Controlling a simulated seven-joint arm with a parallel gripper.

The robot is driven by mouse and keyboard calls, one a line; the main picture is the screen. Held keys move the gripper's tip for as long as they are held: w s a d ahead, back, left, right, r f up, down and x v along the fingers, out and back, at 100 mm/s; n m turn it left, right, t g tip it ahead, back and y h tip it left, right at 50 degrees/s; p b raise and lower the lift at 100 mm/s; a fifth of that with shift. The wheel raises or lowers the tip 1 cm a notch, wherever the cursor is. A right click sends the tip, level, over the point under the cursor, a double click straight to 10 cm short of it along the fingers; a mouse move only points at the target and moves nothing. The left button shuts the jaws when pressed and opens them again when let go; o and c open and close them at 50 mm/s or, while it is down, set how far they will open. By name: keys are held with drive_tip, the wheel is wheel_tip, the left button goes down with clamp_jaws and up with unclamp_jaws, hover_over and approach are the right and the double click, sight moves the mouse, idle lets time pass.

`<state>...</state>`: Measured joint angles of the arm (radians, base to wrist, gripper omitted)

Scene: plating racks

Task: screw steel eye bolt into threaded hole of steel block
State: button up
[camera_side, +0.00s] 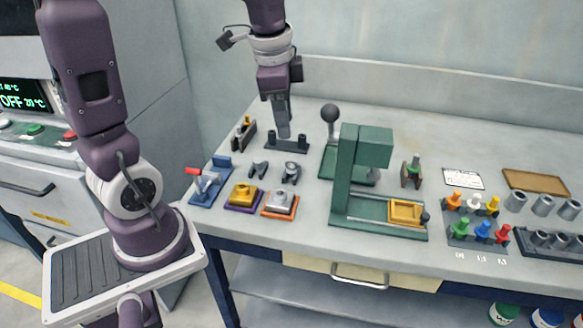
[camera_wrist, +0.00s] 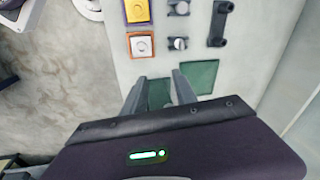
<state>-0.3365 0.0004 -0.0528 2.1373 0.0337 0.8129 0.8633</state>
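The steel block (camera_side: 281,201) sits in an orange-edged tray at the front of the bench. In the wrist view the steel block (camera_wrist: 142,46) shows a round mark on its top. A silvery piece on a dark holder (camera_side: 291,172), likely the steel eye bolt, stands just behind the block; it also shows in the wrist view (camera_wrist: 179,43). Its eye is too small to make out. My gripper (camera_side: 284,134) hangs above the back of the bench, pointing down. In the wrist view my gripper (camera_wrist: 158,78) has its fingers apart with nothing between them.
A yellow block (camera_side: 244,194) in a purple tray is left of the steel block. A similar dark holder (camera_side: 259,169) stands behind it. A two-post rack (camera_side: 287,146) is below my gripper. A tall green press (camera_side: 352,170) stands to the right.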

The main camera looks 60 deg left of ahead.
drive_tip(key=w+a+f+m, duration=0.1)
drive_tip(key=a+f, duration=0.1)
drive_tip(key=f, duration=0.3)
drive_tip(key=w+a+f+m+g, duration=0.1)
drive_tip(key=w+a+f+m, duration=0.1)
drive_tip(key=f, duration=0.4)
drive_tip(key=w+a+f+m+g, duration=0.1)
drive_tip(key=w+a+f, duration=0.1)
drive_tip(key=a+f, duration=0.2)
drive_tip(key=shift+w+a+f+h, duration=0.15)
drive_tip(key=shift+f+h, duration=0.25)
drive_tip(key=shift+f, duration=0.7)
clamp_jaws()
